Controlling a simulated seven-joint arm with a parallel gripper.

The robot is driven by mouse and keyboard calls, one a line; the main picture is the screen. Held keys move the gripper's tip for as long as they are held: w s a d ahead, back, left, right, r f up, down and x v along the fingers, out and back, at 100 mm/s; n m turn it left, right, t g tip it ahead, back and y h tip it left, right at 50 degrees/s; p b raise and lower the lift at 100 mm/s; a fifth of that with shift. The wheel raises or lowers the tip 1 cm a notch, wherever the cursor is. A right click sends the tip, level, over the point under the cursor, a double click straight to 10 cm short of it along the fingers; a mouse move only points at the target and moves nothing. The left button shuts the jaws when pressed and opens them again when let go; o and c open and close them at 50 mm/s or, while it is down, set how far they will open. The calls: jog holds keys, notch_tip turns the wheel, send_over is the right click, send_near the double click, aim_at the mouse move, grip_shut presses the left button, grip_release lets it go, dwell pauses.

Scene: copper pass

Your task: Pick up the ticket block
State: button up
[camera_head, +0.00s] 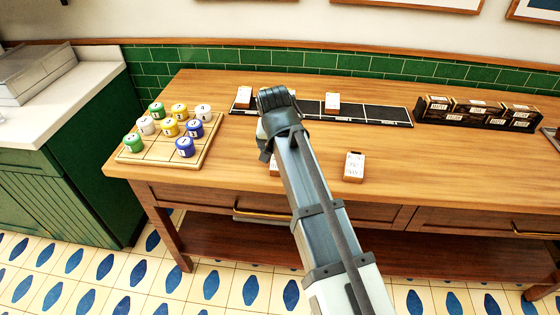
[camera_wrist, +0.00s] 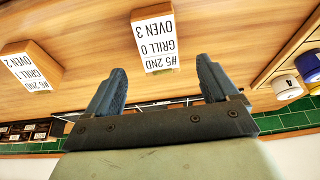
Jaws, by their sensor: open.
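Two ticket blocks, wooden with white printed labels, sit on the counter's near part. One (camera_wrist: 155,40) is ahead of my gripper (camera_wrist: 160,70) in the wrist view; its upside-down label reads "#5 2ND GRILL 0 OVEN 3". In the head view it is mostly hidden by my arm, with a sliver (camera_head: 273,170) showing. The other block (camera_head: 354,167) stands to the right in the head view and at left in the wrist view (camera_wrist: 32,68), its label reading "2ND GRILL 1 OVEN 2". My gripper is open and empty, its fingers apart on either side of the first block's line; contact is not seen. Its fingers are hidden in the head view.
A black rail (camera_head: 375,114) runs along the back, with ticket blocks at left (camera_head: 243,97) and middle (camera_head: 332,102). A dark rack (camera_head: 478,112) of labelled blocks stands right. A wooden board (camera_head: 130,157) with coloured pots is left. The counter (camera_head: 440,165) is clear at right front.

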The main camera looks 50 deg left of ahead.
jog(key=shift+x, duration=3.6)
jog(key=c, duration=1.1)
